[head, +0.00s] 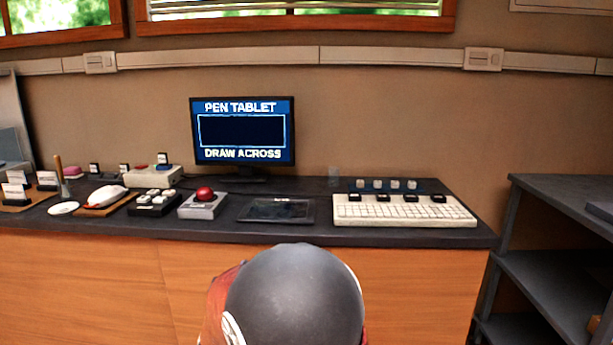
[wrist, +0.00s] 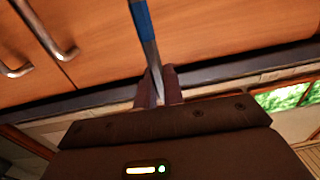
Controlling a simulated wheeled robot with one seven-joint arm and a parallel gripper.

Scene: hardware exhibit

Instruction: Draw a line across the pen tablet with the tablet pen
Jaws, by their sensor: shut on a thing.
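The pen tablet (head: 277,210) is a flat dark slab lying on the dark counter, just behind my arm in the head view. A monitor (head: 243,157) behind it reads "PEN TABLET" and "DRAW ACROSS" around an empty box. In the wrist view my gripper (wrist: 158,86) is shut on a slim grey stick with a blue band, the tablet pen (wrist: 149,45). The pen runs up out of that frame, so its far end is hidden. My gripper and the pen do not show in the head view, and the tablet is not seen in the wrist view.
A red trackball in a grey box (head: 202,210) stands left of the tablet, and a white keyboard (head: 403,212) right of it. More devices crowd the counter's left. A dark shelf unit (head: 550,240) stands at the right. Wooden cabinet fronts (wrist: 210,40) with metal handles show in the wrist view.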

